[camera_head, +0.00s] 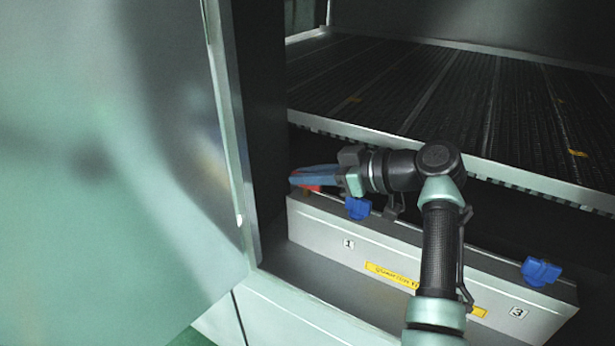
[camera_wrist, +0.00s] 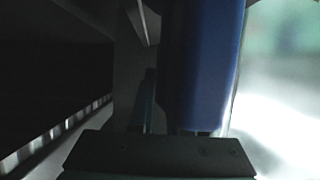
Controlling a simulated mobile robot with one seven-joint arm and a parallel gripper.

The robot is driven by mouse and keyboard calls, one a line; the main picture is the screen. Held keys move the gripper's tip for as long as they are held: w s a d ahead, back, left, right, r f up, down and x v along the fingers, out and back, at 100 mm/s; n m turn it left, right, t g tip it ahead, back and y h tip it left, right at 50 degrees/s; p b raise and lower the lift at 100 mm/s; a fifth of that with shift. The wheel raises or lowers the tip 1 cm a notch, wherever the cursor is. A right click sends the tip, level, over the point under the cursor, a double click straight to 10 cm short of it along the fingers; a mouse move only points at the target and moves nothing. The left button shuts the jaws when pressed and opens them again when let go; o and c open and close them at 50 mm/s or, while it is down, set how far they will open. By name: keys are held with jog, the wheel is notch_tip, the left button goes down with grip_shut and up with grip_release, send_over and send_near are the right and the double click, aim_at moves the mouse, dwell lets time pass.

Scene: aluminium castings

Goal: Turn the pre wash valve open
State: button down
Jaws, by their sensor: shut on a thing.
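My gripper (camera_head: 297,180) reaches left from my arm, above the left end of a grey panel box. Its long blue fingers are shut on a small red valve handle (camera_head: 311,188), mostly hidden under and between them. In the wrist view a large blue finger (camera_wrist: 203,65) fills the middle, and the red handle does not show there. I cannot read a label naming this valve or tell how far it is turned.
The panel box (camera_head: 330,235) bears number plates 1 and 3 and a yellow label (camera_head: 392,275) partly behind my arm. Blue valve handles stand at its left (camera_head: 358,208) and right (camera_head: 541,271). A slatted conveyor (camera_head: 430,85) lies behind. A door frame (camera_head: 232,130) stands close left of my gripper.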

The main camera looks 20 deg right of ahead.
jog(key=shift+a, duration=0.1)
jog(key=c, duration=0.9)
grip_release()
jog(key=shift+w, duration=0.1)
jog(key=v, duration=1.3)
jog(key=shift+r, duration=0.15)
